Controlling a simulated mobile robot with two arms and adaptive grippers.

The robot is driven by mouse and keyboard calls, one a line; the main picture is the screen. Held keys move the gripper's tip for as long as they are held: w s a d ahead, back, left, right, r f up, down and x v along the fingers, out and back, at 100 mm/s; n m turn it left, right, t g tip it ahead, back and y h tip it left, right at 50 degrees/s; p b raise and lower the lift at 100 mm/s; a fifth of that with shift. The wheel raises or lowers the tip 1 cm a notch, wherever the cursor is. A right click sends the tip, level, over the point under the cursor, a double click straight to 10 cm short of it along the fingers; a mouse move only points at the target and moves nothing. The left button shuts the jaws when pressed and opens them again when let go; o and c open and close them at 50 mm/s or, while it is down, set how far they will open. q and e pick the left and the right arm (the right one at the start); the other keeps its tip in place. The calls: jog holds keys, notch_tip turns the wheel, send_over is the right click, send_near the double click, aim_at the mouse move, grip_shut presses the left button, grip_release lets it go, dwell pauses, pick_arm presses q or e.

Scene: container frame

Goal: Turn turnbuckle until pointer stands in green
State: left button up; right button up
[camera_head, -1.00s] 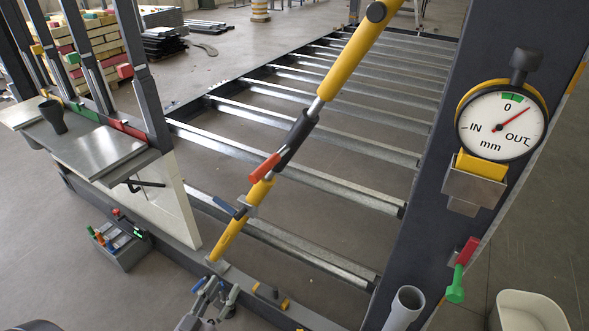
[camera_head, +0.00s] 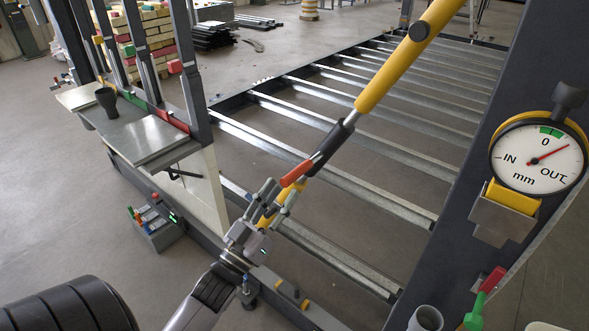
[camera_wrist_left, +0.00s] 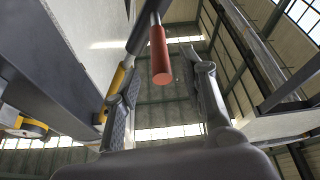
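The yellow diagonal strut (camera_head: 385,78) carries a dark turnbuckle body (camera_head: 334,140) with a red-gripped handle (camera_head: 297,173). My left gripper (camera_head: 279,192) is at the strut's lower part, just below the red grip. In the left wrist view the gripper (camera_wrist_left: 160,62) has its fingers apart, with the red grip (camera_wrist_left: 159,58) showing between them; I see no finger closed on it. The round gauge (camera_head: 538,157) has a green mark (camera_head: 551,132) by 0. Its red pointer (camera_head: 549,155) stands right of the green, on the OUT side. My right gripper is not in view.
The dark post (camera_head: 455,190) bears the gauge, with a red-and-green lever (camera_head: 486,292) below. Metal crossbars (camera_head: 330,180) run behind the strut. A steel shelf (camera_head: 150,138) with a dark cup (camera_head: 107,102) and a tool box (camera_head: 155,233) are at left.

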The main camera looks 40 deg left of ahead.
aim_at(301, 165)
pick_arm(q)
jog(key=p+x, duration=0.1)
jog(key=x, duration=0.5)
jog(key=shift+c, duration=0.3)
grip_shut()
dwell(0.5)
